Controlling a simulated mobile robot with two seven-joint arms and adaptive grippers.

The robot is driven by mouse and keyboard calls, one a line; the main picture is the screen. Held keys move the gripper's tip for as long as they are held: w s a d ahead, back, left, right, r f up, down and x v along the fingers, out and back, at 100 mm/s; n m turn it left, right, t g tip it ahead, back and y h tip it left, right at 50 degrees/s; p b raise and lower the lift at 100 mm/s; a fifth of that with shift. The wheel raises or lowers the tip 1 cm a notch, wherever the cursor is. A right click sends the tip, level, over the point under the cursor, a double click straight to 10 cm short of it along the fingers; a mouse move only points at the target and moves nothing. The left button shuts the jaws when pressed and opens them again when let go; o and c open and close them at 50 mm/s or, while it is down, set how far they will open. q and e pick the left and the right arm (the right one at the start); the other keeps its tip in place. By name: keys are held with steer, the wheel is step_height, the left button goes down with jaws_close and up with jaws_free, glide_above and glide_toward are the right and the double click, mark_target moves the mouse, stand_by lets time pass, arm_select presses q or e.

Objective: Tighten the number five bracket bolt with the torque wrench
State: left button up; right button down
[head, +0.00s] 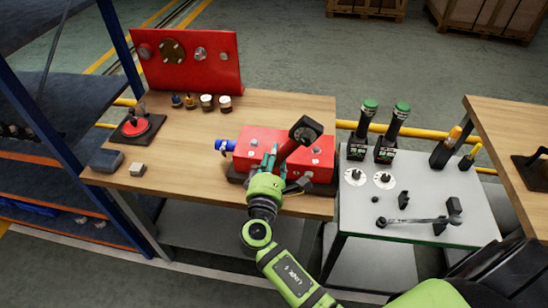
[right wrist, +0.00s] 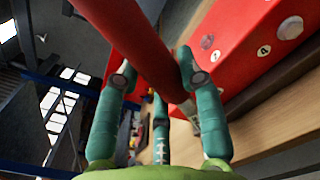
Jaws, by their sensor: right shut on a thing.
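A red block (head: 248,143) with several round bolt heads and a blue fitting at its left end sits on the wooden bench. In the right wrist view the block (right wrist: 228,30) shows round marks, one reading like a 4; I cannot make out a number five. My right gripper (head: 270,163), with teal fingers, is over the block's front. It is shut on a red bar-shaped tool (head: 291,146) with a black head, tilted up to the right. The red bar (right wrist: 140,50) also fills the right wrist view. A silver long-handled wrench (head: 418,220) lies on the grey side table. My left gripper is out of view.
The wooden bench (head: 300,105) also carries a red upright panel (head: 190,60), small coloured pieces and a red disc on a black base (head: 137,125). Two green-topped black tools (head: 393,130) stand on the side table (head: 360,215). Blue shelving is at left.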

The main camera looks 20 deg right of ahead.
steer(key=shift+w+d+r, duration=0.1)
steer(key=shift+w+r, duration=0.05)
steer(key=shift+w+d, duration=0.2)
steer(key=shift+w, duration=0.1)
steer(key=shift+d, duration=0.1)
stand_by(0.5)
steer(key=s+d+f+m+b, duration=0.4)
steer(key=f+m+b, duration=0.4)
steer(key=b, duration=0.5)
steer(key=shift+d+f+m, duration=0.4)
steer(key=shift+d+m, duration=0.3)
steer(key=shift+d, duration=0.1)
stand_by(1.6)
